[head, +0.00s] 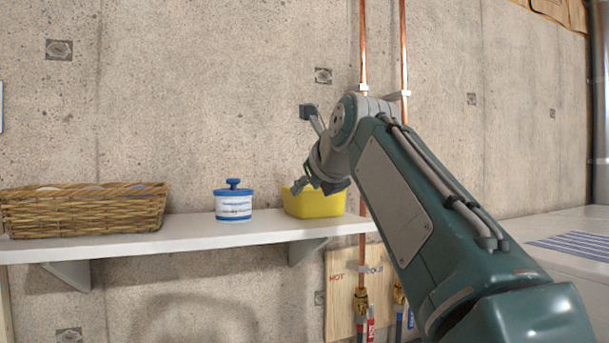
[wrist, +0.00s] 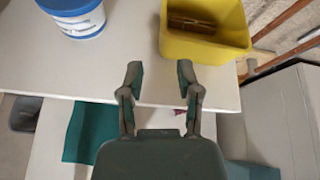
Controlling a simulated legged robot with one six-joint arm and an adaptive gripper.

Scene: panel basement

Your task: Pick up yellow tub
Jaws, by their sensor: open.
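The yellow tub (head: 316,204) stands on the right part of the white wall shelf in the head view, partly hidden behind my gripper. In the wrist view the yellow tub (wrist: 207,46) is at the top right, open-topped, with something brown inside. My gripper (wrist: 160,74) is open and empty, its two fingers apart, and the tub lies beyond and to the right of the fingertips. In the head view my gripper (head: 303,187) is in front of the tub's upper left side; whether it touches cannot be told.
A blue-lidded white container (head: 233,204) stands left of the tub. A wicker basket (head: 85,210) fills the shelf's left part. The white shelf (head: 270,226) ends just right of the tub, near copper pipes (head: 363,60) on the concrete wall.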

